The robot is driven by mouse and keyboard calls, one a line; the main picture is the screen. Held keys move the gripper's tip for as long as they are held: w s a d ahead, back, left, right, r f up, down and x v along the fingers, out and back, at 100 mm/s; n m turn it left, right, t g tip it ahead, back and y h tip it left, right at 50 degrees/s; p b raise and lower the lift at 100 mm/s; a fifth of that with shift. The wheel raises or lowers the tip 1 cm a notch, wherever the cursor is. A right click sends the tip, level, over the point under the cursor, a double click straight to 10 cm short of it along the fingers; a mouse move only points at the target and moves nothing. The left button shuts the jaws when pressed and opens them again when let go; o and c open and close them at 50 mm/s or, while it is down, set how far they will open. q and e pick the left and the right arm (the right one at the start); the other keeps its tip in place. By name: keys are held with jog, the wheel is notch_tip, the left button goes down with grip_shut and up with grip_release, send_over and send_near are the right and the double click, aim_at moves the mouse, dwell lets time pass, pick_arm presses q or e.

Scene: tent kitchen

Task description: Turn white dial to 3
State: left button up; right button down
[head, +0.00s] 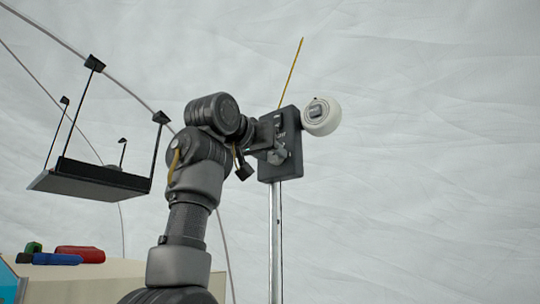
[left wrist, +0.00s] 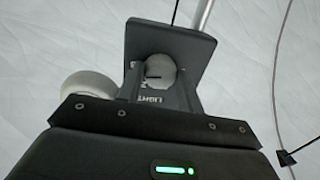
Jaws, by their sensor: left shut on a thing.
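A dark box (head: 292,168) is fixed to a metal pole. A white round piece (head: 329,121) with a grey centre sits at its right side in the head view, and shows at the left in the left wrist view (left wrist: 88,84). A pale round dial (left wrist: 161,70) with a dark mark is on the box face, above upside-down "LIGHT" lettering. My left gripper (head: 279,140) is at the box face, shut on this pale dial, with one finger on each side. The white round piece is outside the fingers. I cannot read any number. My right gripper is not in view.
A black hanging shelf (head: 95,180) is at the left, held by rods. Below it, a light-coloured top (head: 120,280) carries red (head: 80,254), blue and green items. A thin yellow rod (head: 291,72) rises behind the box. Space right of the pole is clear.

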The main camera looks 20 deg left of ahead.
pick_arm(q)
jog(key=shift+w+f+m, duration=0.1)
jog(key=shift+f+m, duration=0.15)
jog(key=shift+m, duration=0.35)
jog(key=o, duration=1)
jog(key=shift+r, duration=0.1)
jog(key=b+v, duration=0.5)
jog(key=v, duration=0.6)
